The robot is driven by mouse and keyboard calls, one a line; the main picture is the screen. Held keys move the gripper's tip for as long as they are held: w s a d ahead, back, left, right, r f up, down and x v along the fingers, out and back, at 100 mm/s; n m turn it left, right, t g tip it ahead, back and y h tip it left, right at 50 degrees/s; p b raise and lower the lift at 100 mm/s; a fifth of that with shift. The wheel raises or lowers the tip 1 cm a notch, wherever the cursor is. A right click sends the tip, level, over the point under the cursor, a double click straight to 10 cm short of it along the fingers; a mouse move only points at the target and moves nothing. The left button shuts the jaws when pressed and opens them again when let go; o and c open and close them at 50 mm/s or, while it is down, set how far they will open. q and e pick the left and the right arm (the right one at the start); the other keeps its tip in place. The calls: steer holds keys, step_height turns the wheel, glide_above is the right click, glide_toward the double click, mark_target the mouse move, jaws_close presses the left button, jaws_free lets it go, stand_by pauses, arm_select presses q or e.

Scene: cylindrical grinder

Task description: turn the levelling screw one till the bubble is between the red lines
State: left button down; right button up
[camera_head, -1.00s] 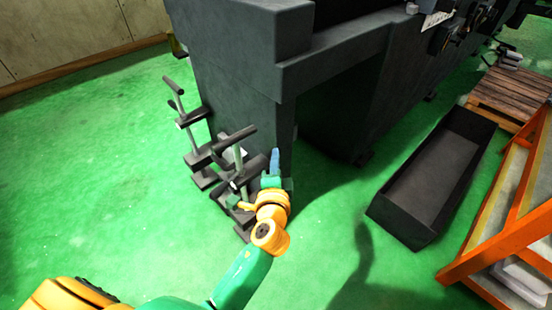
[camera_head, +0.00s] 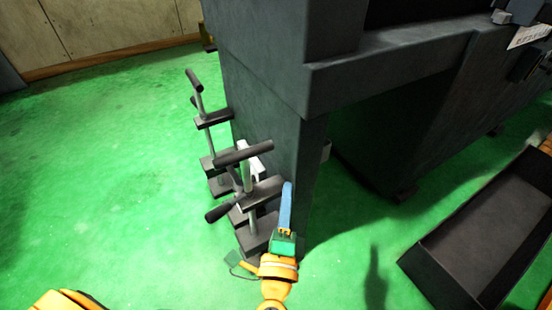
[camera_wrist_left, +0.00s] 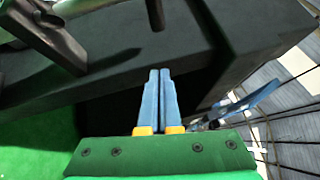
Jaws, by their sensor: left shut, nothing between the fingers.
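Levelling screws with dark T-handles stand in clamp-like brackets along the left side of the grey machine. The near one (camera_head: 243,153) has a pale stem above a dark block, and a farther one (camera_head: 194,80) stands behind it. I cannot tell which is screw one. My left gripper (camera_head: 287,186) points up, shut and empty, just right of the near bracket, by the machine's corner. Its blue fingers also show in the left wrist view (camera_wrist_left: 159,75), pointing at the dark machine side. The bubble and red lines are not visible. My right gripper is not recognisable in view.
The grey machine (camera_head: 265,120) rises right behind the screws. A dark open bin (camera_head: 425,272) lies on the floor at right. Green floor (camera_head: 120,160) is free at left. A blue piece (camera_wrist_left: 258,97) at right in the left wrist view is unclear.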

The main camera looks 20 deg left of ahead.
arm_select(q)
steer(key=w+a+r, duration=0.1)
steer(key=w+a, duration=0.3)
steer(key=w, duration=0.3)
steer(key=shift+w+a+r, duration=0.2)
steer(key=shift+a, duration=0.05)
arm_select(e)
steer(key=shift+s+f, duration=0.15)
steer(key=shift+f, duration=0.45)
arm_select(q)
steer(key=shift+w+a+r, duration=0.1)
steer(key=shift+w+a, duration=0.35)
steer(key=shift+w, duration=0.15)
arm_select(e)
steer(key=shift+w+r, duration=0.2)
steer(key=shift+r, duration=0.1)
